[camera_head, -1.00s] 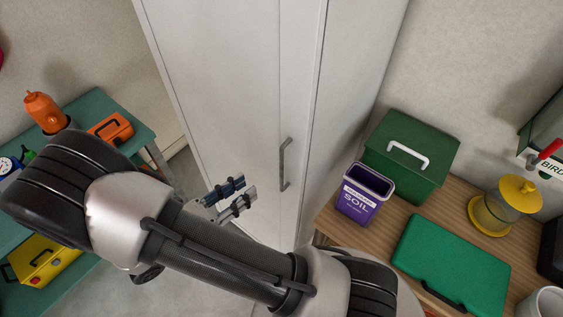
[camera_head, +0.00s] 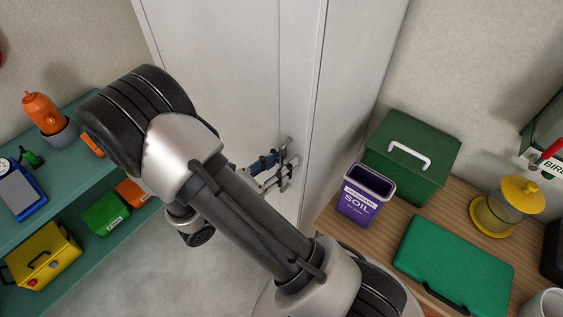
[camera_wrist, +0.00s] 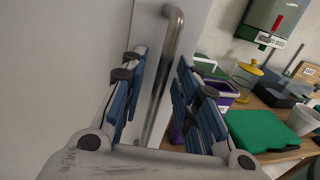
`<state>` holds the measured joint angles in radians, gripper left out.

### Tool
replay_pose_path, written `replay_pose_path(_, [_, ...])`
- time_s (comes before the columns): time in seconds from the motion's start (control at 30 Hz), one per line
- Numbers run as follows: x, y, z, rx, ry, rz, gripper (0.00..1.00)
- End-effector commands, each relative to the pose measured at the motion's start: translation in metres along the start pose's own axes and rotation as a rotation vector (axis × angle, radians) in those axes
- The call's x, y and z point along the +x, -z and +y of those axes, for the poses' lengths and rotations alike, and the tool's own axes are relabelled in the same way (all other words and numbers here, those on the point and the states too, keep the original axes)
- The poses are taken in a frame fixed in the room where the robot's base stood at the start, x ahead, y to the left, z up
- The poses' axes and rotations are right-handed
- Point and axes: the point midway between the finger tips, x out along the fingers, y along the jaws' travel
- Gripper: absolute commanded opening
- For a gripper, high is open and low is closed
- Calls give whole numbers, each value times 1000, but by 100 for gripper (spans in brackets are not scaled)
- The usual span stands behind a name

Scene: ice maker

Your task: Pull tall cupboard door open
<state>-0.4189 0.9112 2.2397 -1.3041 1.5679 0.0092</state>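The tall cupboard (camera_head: 225,75) is light grey and stands in the middle of the head view; its door looks shut. Its bar handle, a curved grey metal bar, shows in the wrist view (camera_wrist: 165,75), running between my two fingers. In the head view the handle (camera_head: 287,150) is mostly hidden behind my gripper (camera_head: 270,168). In the wrist view my gripper (camera_wrist: 160,95) is open, with blue finger pads on both sides of the handle and a visible gap to each side. The cupboard door surface (camera_wrist: 75,60) lies to the left of the handle.
A wooden bench (camera_head: 375,241) at right holds a purple soil box (camera_head: 362,197), a dark green toolbox (camera_head: 410,150), a green case (camera_head: 453,265) and a yellow-lidded feeder (camera_head: 508,206). Teal shelves (camera_head: 82,168) with tools stand at left. Grey floor (camera_head: 205,275) is free between.

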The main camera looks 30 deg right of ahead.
Motion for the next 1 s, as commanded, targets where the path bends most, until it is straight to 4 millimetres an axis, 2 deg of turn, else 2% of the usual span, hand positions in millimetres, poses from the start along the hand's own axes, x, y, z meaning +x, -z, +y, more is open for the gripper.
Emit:
replay_pose_path(0.07, [0, 0, 0, 0, 0, 0, 27])
replay_pose_path(0.47, [0, 0, 0, 0, 0, 0, 0])
replay_pose_path(1.0, [0, 0, 0, 0, 1, 0, 0])
